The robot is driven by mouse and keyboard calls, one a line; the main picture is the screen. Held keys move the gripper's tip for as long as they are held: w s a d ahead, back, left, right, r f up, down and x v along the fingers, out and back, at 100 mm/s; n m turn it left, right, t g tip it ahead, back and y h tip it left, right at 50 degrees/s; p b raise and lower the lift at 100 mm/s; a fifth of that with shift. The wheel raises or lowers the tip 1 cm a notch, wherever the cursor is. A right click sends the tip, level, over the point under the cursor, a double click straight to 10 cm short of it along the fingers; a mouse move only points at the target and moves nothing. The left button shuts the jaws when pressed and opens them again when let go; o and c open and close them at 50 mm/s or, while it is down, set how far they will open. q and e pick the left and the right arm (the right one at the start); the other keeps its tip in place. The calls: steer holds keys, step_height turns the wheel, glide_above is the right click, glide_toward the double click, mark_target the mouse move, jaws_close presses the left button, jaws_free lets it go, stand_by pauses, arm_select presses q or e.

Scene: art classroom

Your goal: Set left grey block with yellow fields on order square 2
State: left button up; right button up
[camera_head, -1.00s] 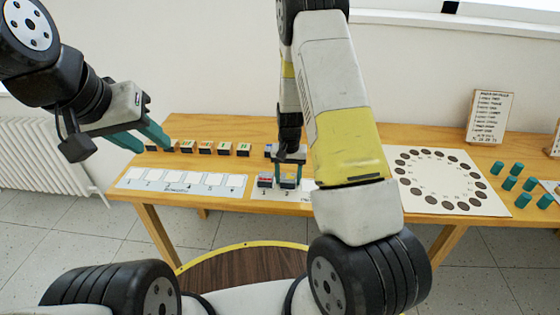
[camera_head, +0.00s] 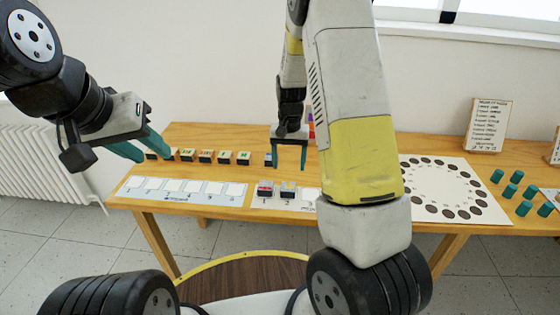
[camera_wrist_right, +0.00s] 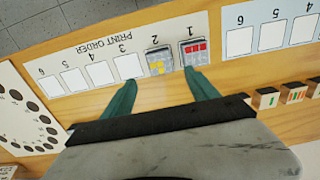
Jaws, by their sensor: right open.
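The grey block with yellow fields (camera_wrist_right: 158,61) sits on square 2 of the print order card (camera_wrist_right: 50,57); it also shows in the head view (camera_head: 288,189). A grey block with red fields (camera_wrist_right: 195,52) sits beside it on square 1. My right gripper (camera_head: 289,167) is open and empty, behind and above the two blocks; in the right wrist view its fingers (camera_wrist_right: 161,88) point toward them, apart from the block. My left gripper (camera_head: 152,150) is open and empty over the table's left end, away from the card.
Several wooden blocks with coloured marks (camera_head: 224,157) stand in a row behind another numbered card (camera_head: 180,198). A white board with a ring of dark circles (camera_head: 436,187) lies to the right, with several teal cylinders (camera_head: 509,190) beyond. Squares 3 to 6 are empty.

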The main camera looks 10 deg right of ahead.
steer(key=s+a+r+n+t+y, duration=0.1)
steer(key=s+r+t, duration=0.1)
steer(key=s+r, duration=0.5)
steer(key=s+r+n+t+y, duration=0.1)
steer(key=s+r, duration=0.2)
steer(key=r, duration=0.8)
steer(key=s+r+n+t, duration=0.1)
steer(key=s+r, duration=0.2)
steer(key=s, duration=0.4)
steer(key=s+a+r+t, duration=0.1)
steer(key=s+r+t, duration=0.1)
steer(key=s+r, duration=0.2)
steer(key=s, duration=0.3)
steer(key=shift+s+r+n, duration=0.15)
steer(key=shift+n, duration=0.25)
